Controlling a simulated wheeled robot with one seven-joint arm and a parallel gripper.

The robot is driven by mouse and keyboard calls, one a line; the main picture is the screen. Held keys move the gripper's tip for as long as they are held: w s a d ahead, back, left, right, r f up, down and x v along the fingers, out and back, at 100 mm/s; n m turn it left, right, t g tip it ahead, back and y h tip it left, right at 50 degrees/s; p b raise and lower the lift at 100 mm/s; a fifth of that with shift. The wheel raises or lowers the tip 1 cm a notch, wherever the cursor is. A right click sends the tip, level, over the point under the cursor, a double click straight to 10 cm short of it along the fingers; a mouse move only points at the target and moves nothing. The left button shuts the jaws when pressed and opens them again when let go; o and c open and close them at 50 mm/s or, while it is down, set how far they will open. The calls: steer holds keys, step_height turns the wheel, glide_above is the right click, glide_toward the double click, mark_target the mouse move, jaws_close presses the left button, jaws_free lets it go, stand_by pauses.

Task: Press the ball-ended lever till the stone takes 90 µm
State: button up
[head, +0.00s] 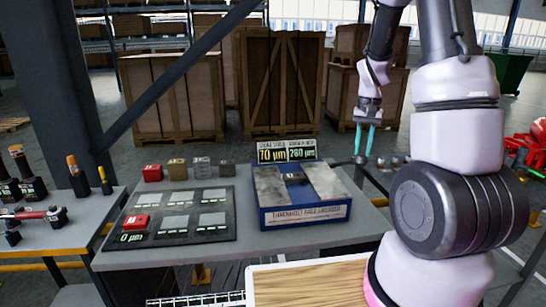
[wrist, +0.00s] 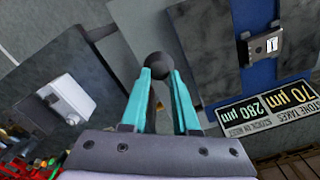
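The blue-sided machine (head: 305,215) stands on the grey table, with grey plates on top. Its display reads 70 µm (head: 271,155) and 280 µm (head: 301,154). In the wrist view, the 70 µm panel (wrist: 293,93) is labelled "stone takes". The dark ball-ended lever (head: 345,163) sticks out at the machine's right. Its ball (wrist: 158,66) shows at the teal fingertips in the wrist view, with the rod partly hidden between the fingers. My gripper (head: 364,154) points down at the ball end, fingers apart. Whether they touch the ball is unclear.
Several small blocks (head: 177,168) line the table's back. A blue post (head: 65,90) with a diagonal brace rises at left; wooden crates (head: 175,97) stand behind.

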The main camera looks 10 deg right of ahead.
steer(key=shift+w+f, duration=0.1)
steer(key=shift+f, duration=0.5)
step_height(320, 180, down, 6)
steer(key=s, duration=0.2)
steer(key=shift+s, duration=0.4)
steer(key=w+r, duration=0.1)
steer(key=r, duration=0.3)
steer(key=w+r, duration=0.1)
steer(key=r, duration=0.3)
steer(key=w+r, duration=0.1)
steer(key=r, duration=0.3)
steer(key=shift+r, duration=0.4)
steer(key=shift+s+r, duration=0.1)
stand_by(0.5)
